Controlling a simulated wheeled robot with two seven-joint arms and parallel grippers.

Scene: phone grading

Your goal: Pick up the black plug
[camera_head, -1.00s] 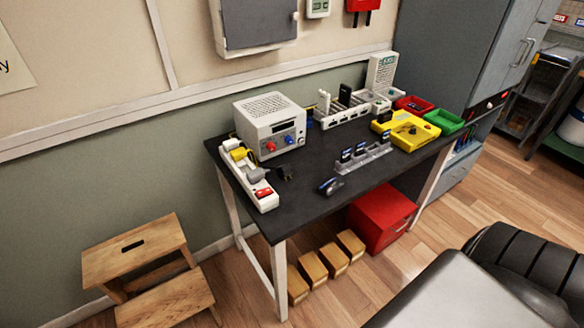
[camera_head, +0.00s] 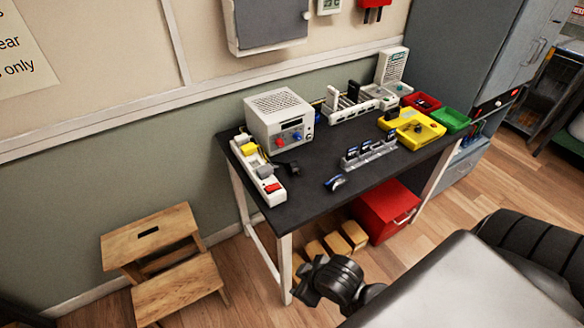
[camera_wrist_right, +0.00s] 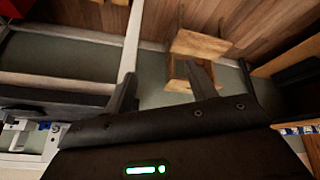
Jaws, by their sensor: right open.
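The black plug (camera_head: 288,168) lies on the dark table top (camera_head: 305,200), just right of the white power strip (camera_head: 257,172) and in front of the white power supply box. My right gripper (camera_head: 304,281) is in front of the table's near left leg, low in the head view and apart from the plug. In the right wrist view its two fingers (camera_wrist_right: 162,88) are spread with nothing between them. The plug cannot be made out in the wrist view. My left gripper is not in view.
A white power supply (camera_head: 280,120) stands behind the plug. A small blue and black item (camera_head: 335,182) lies to the right, near a grey slotted holder (camera_head: 369,153). Yellow trays (camera_head: 422,132) are farther right. A wooden step stool (camera_head: 150,235) stands left of the table.

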